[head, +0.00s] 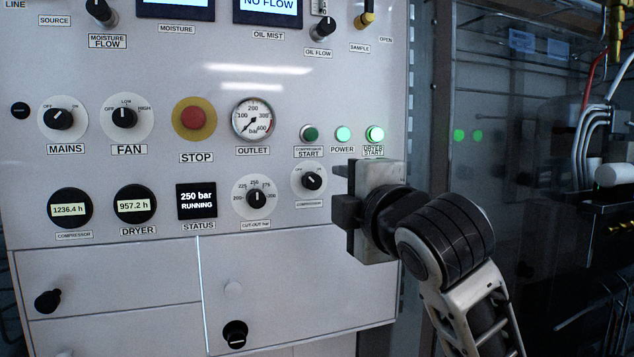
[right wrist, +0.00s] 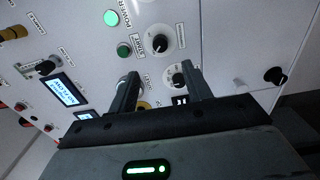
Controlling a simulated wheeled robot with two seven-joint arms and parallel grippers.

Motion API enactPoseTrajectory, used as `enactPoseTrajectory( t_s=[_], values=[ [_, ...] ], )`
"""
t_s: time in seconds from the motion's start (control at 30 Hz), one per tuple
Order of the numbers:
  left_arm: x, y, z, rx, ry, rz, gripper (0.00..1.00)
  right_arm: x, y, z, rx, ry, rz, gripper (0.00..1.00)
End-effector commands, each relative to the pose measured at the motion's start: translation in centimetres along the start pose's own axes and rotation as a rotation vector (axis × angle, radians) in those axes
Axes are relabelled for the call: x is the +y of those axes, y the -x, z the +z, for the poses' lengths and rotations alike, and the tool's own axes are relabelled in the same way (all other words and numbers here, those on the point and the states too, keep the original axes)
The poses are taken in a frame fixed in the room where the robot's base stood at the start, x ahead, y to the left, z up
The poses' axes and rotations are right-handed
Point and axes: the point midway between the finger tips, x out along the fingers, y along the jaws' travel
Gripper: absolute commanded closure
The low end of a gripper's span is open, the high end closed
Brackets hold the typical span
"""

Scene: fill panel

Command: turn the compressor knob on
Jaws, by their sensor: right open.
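The compressor knob (head: 311,181) is a small black knob on a white round plate at the panel's right side, below the dark green compressor start button (head: 309,133). Its setting is too small to read surely. In the right wrist view the knob (right wrist: 159,43) shows beyond the fingertips, uncovered. My right gripper (head: 344,192) is open and empty, just right of the knob in the head view, its fingers pointing at the panel. In the right wrist view the gripper (right wrist: 160,70) has a clear gap between its fingers, apart from the knob. My left gripper is out of view.
The cut-out knob (head: 257,197) is close left of the compressor knob. The lit power lamp (head: 343,134) and dryer start lamp (head: 375,134) are above my gripper. The red stop button (head: 194,117) is further left. A black knob (head: 235,334) sticks out from the lower door.

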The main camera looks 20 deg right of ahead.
Motion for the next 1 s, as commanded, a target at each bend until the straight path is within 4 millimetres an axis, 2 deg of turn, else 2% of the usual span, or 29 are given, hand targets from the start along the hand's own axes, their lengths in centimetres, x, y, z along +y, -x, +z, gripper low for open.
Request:
enactPoseTrajectory(
  t_s=[0.03,0.3,0.5,0.7,0.97,1.0],
  values=[
    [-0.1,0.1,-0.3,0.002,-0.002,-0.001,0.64,0.0,-1.2,-0.1,0.001,-0.002,-0.006,0.51],
    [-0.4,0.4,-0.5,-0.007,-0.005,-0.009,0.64,0.1,-7.0,-0.1,0.001,-0.004,-0.005,0.51],
    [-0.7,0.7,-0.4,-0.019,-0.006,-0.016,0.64,0.1,-10.2,0.0,0.000,-0.003,-0.002,0.51],
    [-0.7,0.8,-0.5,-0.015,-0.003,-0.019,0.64,0.0,-11.5,0.0,0.000,-0.003,-0.001,0.51],
    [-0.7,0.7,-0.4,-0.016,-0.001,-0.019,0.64,-0.1,-11.6,0.0,0.001,-0.002,0.000,0.51],
    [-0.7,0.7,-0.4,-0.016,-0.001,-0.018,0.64,-0.1,-11.6,0.0,0.001,-0.002,0.000,0.56]
  ],
)
